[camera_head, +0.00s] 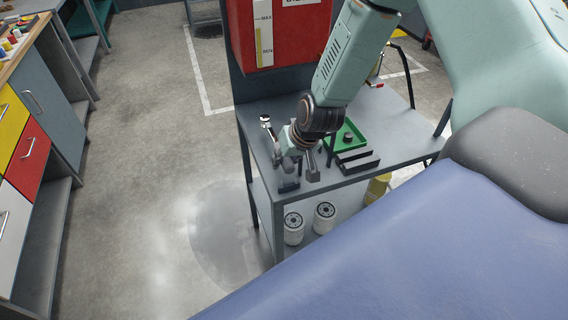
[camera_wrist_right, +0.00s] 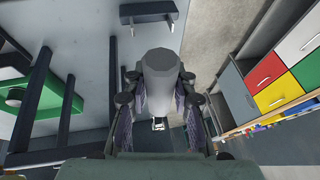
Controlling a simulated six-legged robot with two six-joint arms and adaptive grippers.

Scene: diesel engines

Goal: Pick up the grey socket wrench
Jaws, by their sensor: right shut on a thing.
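The grey socket wrench (camera_wrist_right: 158,75) fills the middle of the right wrist view, its thick grey handle close to the camera. Its bright metal end (camera_wrist_right: 158,124) shows beyond the fingers. In the head view the metal end (camera_head: 265,119) sticks out to the upper left of my right gripper (camera_head: 286,150). My right gripper (camera_wrist_right: 158,100) is shut on the wrench, with a finger on each side of the handle. It is over the left part of the grey metal table (camera_head: 390,127). I cannot tell whether the wrench touches the table. My left gripper is not in view.
A green tray (camera_head: 357,137) and black holders (camera_head: 357,162) are close to the right of the gripper. A red tank (camera_head: 292,35) rises behind the table. White filters (camera_head: 325,215) stand on the lower shelf. Open floor (camera_head: 150,200) lies left; drawer cabinets (camera_head: 30,150) stand beyond it.

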